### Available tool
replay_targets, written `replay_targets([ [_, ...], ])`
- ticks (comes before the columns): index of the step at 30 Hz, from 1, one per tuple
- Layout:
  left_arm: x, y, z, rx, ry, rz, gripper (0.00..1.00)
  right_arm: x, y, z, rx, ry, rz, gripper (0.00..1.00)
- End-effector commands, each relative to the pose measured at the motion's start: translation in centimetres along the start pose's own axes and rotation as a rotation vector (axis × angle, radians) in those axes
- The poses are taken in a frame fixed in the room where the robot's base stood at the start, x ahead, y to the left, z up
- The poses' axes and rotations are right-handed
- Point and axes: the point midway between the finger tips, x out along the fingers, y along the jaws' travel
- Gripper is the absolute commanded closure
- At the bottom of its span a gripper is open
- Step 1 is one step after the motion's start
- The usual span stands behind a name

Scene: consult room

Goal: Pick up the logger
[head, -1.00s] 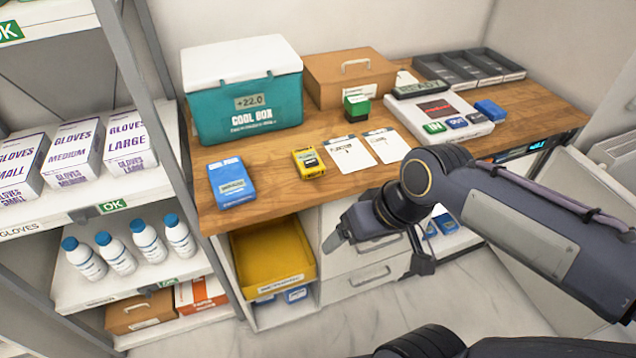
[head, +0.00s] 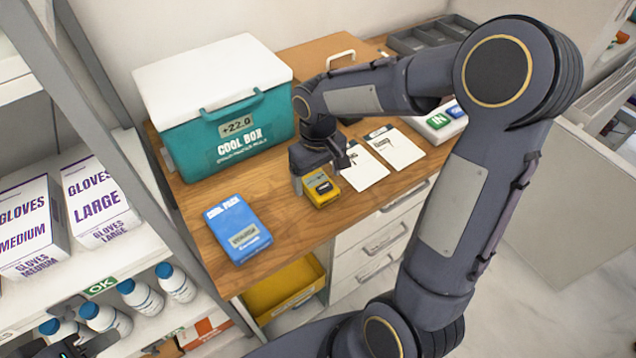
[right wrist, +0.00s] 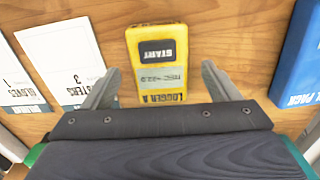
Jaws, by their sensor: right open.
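The logger is a small yellow box marked LOGGER A, with a dark START button and a grey display; it lies on the wooden counter in the head view (head: 322,190) and the right wrist view (right wrist: 157,58). My right gripper (head: 318,182) is open right at the logger. In the right wrist view its fingers (right wrist: 160,82) stand on either side of the logger's near end, with visible gaps on both sides. My left gripper (head: 78,346) shows only partly at the bottom left edge of the head view, by the shelf bottles; its jaws are not clear.
A blue cool pack (head: 238,228) lies left of the logger. The teal cool box (head: 225,135) stands behind. Two white cards (head: 364,168) lie close on the right. A yellow bin (head: 285,290) sits below the counter. A shelf with glove boxes (head: 98,203) stands left.

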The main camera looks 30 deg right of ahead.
Motion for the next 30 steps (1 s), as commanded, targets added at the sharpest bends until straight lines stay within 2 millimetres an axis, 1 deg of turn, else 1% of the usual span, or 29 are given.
replay_targets([
  [1,-0.1,0.0,0.0,0.000,0.000,0.000,0.64,0.8,0.1,0.0,0.001,-0.004,0.000,0.18],
  [4,-0.1,0.0,-0.1,0.000,0.000,0.000,0.64,1.6,0.1,0.0,0.002,-0.002,0.000,0.18],
  [12,-0.1,0.0,-0.1,0.000,0.000,0.000,0.64,1.9,0.1,0.0,0.001,0.001,0.000,0.18],
  [24,-0.1,0.0,-0.1,0.000,0.000,0.000,0.64,1.9,0.0,0.0,0.001,0.001,0.000,0.71],
  [30,-0.1,0.0,-0.1,0.000,0.000,0.000,0.64,1.9,0.0,-0.1,0.001,0.002,0.000,0.71],
])
